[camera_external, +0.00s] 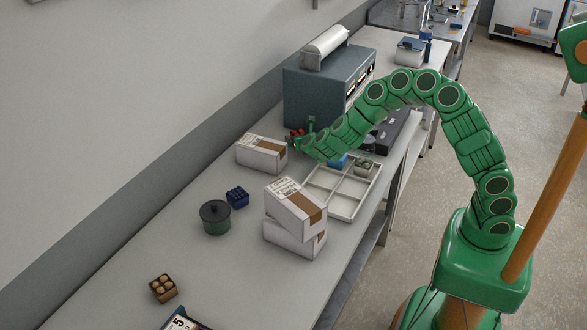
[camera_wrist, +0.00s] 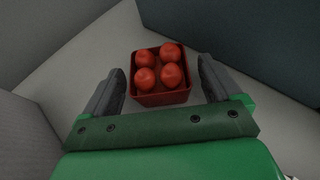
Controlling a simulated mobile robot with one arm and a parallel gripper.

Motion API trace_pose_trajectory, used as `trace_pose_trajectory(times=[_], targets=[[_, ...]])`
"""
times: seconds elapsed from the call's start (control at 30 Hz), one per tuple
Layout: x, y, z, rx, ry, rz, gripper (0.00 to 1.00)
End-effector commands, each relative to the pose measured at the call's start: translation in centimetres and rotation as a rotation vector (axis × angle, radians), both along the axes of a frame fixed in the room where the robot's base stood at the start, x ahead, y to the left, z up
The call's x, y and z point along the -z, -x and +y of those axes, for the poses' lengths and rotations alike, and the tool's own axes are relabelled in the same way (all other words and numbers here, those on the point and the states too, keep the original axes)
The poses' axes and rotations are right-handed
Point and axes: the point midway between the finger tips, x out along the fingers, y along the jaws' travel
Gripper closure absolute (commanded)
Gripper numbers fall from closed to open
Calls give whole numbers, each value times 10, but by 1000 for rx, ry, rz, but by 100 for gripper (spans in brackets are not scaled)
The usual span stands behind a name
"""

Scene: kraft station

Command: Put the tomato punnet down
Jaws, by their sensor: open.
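The tomato punnet (camera_wrist: 161,99) is a small dark red square tray with several red tomatoes in it. In the wrist view it sits upright on the pale table top, between and just beyond my fingertips. My gripper (camera_wrist: 160,85) is open, with a gap visible on each side of the punnet. In the external view my gripper (camera_external: 303,140) is low over the table behind the white divided tray (camera_external: 345,208). Only a bit of red from the punnet (camera_external: 296,133) shows there; the rest is hidden by the gripper.
A white carton (camera_external: 262,154) stands close left of the gripper, and a blue-grey machine (camera_external: 318,98) close behind it. Two stacked cartons (camera_external: 295,215) stand nearer. A green pot (camera_external: 214,218), a dark blue punnet (camera_external: 237,197) and a brown punnet (camera_external: 163,288) are further left. Bare table lies between them.

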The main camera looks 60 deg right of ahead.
Motion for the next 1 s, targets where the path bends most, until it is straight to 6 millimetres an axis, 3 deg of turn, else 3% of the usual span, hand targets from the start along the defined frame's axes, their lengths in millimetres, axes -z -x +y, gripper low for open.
trace_pose_trajectory(times=[0.37,1.0], targets=[[-5,6,7,-1,-2,0,9],[-37,59,60,-2,-4,0,9]])
